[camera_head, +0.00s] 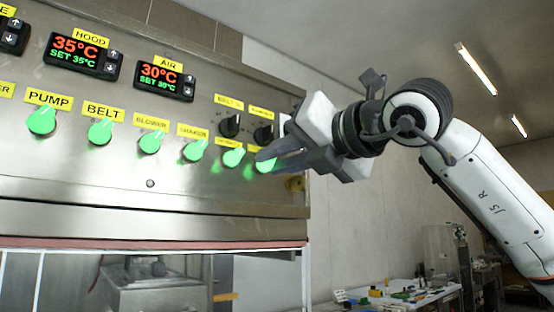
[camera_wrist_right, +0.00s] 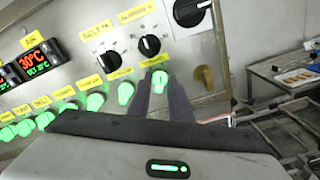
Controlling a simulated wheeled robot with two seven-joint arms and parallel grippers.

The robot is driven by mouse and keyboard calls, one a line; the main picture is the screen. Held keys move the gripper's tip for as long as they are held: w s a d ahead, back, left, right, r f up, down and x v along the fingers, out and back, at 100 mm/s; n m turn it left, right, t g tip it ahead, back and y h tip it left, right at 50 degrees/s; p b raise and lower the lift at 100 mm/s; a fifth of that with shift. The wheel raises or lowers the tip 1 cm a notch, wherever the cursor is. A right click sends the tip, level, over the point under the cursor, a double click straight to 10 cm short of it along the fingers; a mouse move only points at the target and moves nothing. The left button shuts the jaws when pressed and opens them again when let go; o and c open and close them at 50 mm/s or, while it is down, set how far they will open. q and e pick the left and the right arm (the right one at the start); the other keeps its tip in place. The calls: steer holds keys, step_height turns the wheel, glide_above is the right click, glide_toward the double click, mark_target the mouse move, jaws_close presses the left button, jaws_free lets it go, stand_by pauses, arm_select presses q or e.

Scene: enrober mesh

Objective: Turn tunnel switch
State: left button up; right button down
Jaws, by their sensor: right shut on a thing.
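A row of lit green rotary switches runs along the steel control panel (camera_head: 100,180), each under a yellow label. Labels such as PUMP and BELT are readable; those at the right end are too small or covered, so I cannot read which is the tunnel switch. My right gripper (camera_head: 272,160) is at the rightmost green switch (camera_head: 265,165). In the right wrist view, my right gripper (camera_wrist_right: 160,90) has its two fingers on either side of that green switch (camera_wrist_right: 159,79), shut on it. My left gripper is not in view.
The neighbouring green switch (camera_head: 233,157) is close to the left of my fingers. Two black knobs (camera_head: 230,125) (camera_head: 264,135) sit just above. A larger black knob (camera_wrist_right: 188,12) shows in the right wrist view. Red-and-green temperature displays (camera_head: 83,54) are at the upper left.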

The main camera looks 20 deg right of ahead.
steer(key=n, duration=0.3)
steer(key=shift+a, duration=0.1)
steer(key=n, duration=0.2)
steer(key=shift+n, duration=0.4)
steer(key=n, duration=0.2)
steer(key=shift+n, duration=1.3)
steer(key=shift+n+p, duration=0.35)
steer(key=shift+n, duration=0.15)
